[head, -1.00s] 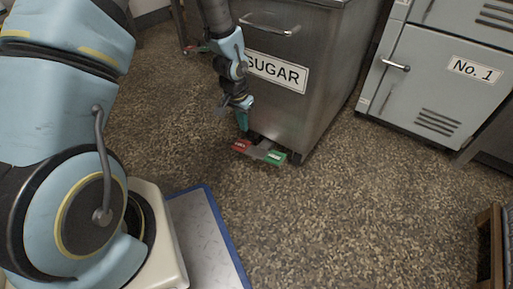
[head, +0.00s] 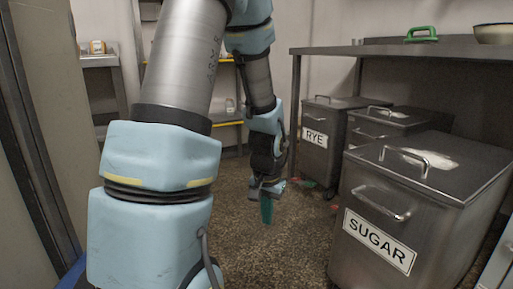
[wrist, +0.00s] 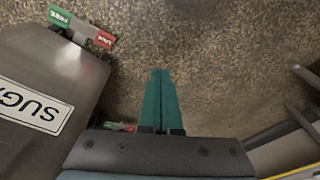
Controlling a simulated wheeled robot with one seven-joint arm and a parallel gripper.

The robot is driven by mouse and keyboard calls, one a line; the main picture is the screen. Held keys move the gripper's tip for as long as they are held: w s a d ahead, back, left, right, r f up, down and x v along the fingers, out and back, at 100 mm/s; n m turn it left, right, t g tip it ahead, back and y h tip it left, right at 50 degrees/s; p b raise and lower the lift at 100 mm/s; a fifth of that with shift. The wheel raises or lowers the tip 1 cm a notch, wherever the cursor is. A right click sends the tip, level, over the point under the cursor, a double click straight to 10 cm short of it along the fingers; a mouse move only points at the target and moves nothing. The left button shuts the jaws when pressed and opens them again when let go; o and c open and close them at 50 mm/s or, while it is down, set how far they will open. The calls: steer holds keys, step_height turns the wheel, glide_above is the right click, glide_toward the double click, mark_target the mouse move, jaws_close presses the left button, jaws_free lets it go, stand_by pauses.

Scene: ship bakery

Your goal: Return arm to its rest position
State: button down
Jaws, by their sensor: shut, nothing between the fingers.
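My arm rises in the left and middle of the head view and bends down to my gripper (head: 267,208). The gripper points down over open floor, left of the sugar bin (head: 440,240). In the wrist view its two teal fingers (wrist: 160,100) lie together with nothing between them. The wrist view also shows part of the sugar bin (wrist: 50,75) at left, with a green and red brake pedal (wrist: 82,27) near the floor, apart from the fingers.
A rye bin (head: 318,138) and another metal bin (head: 385,120) stand behind the sugar bin, under a metal table (head: 400,50). A shelf (head: 100,62) stands at the back left. The speckled floor (head: 290,240) around the gripper is clear.

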steer(key=s+a+r+n+p, duration=0.4)
steer(key=s+a+r, duration=0.3)
steer(key=a+r, duration=0.35)
step_height(320, 180, up, 38)
steer(key=p, duration=3.7)
steer(key=shift+w+d+r, duration=0.15)
steer(key=shift+w+d, duration=0.1)
steer(key=shift+d, duration=0.15)
steer(key=shift+d, duration=0.1)
